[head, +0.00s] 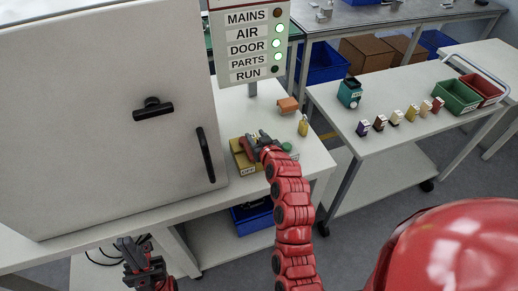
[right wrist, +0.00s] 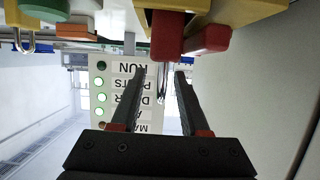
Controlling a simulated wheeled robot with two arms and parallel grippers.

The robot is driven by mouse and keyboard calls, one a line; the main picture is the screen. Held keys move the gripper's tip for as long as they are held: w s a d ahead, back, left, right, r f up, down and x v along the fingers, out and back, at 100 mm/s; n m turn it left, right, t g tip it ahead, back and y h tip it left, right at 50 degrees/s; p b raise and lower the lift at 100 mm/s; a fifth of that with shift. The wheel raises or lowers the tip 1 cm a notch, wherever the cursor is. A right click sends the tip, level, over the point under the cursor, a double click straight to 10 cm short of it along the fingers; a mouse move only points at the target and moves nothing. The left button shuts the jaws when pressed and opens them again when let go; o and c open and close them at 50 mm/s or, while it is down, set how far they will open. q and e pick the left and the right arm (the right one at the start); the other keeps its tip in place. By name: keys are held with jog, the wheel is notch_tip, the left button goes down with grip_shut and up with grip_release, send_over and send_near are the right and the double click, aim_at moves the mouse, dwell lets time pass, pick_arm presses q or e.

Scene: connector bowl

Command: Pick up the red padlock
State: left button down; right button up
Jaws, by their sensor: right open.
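The red padlock (right wrist: 175,38) shows at the top middle of the right wrist view, beside a yellow block. Its thin metal shackle (right wrist: 162,85) reaches down between the two dark fingers of my right gripper (right wrist: 160,72). The fingers are apart, with a gap around the shackle. In the head view my right gripper (head: 260,143) is over the yellow block (head: 240,155) on the bench, and I cannot make out the padlock there. My left gripper (head: 138,255) is low at the left, in front of the bench, and its jaws are unclear.
A yellow padlock (head: 303,126), an orange block (head: 287,105) and a green round part (head: 287,146) are near my right gripper. A large grey cabinet (head: 90,110) stands left. Another table (head: 395,140) holds small parts and bins at the right.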

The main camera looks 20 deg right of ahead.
jog(key=shift+w+f, duration=0.15)
jog(key=shift+w, duration=0.05)
grip_shut()
dwell(0.4)
